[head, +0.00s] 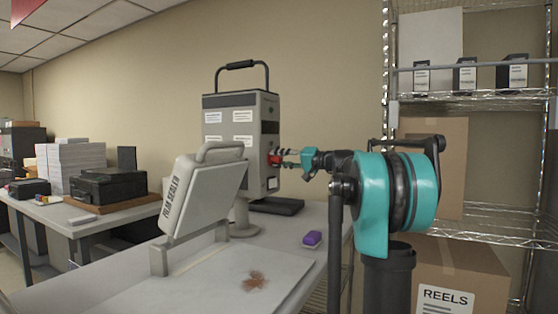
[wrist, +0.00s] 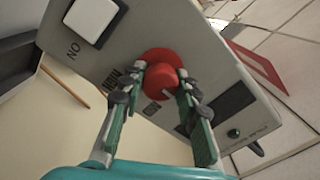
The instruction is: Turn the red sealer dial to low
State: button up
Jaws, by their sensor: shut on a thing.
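The red sealer dial (wrist: 160,80) sits on the grey panel of the sealer unit in the wrist view. Its round knob has a pale pointer mark, and lettering beside it is tilted and partly hidden. My gripper (wrist: 157,92) is shut on the dial, one finger on each side. In the head view the gripper (head: 288,159) reaches in from the right to the side of the tall grey sealer unit (head: 240,110). The red dial (head: 274,160) shows there at the fingertips. I cannot read which setting the pointer is at.
A white switch (wrist: 95,20) sits near the dial, with a dark display (wrist: 228,100) on its other side. The film sealer (head: 203,190) stands in front of the unit. Wire shelving (head: 470,100) stands right.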

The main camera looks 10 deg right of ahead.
jog(key=shift+f, duration=0.1)
dwell(0.3)
jog(key=o, duration=1.2)
jog(key=v, duration=1.2)
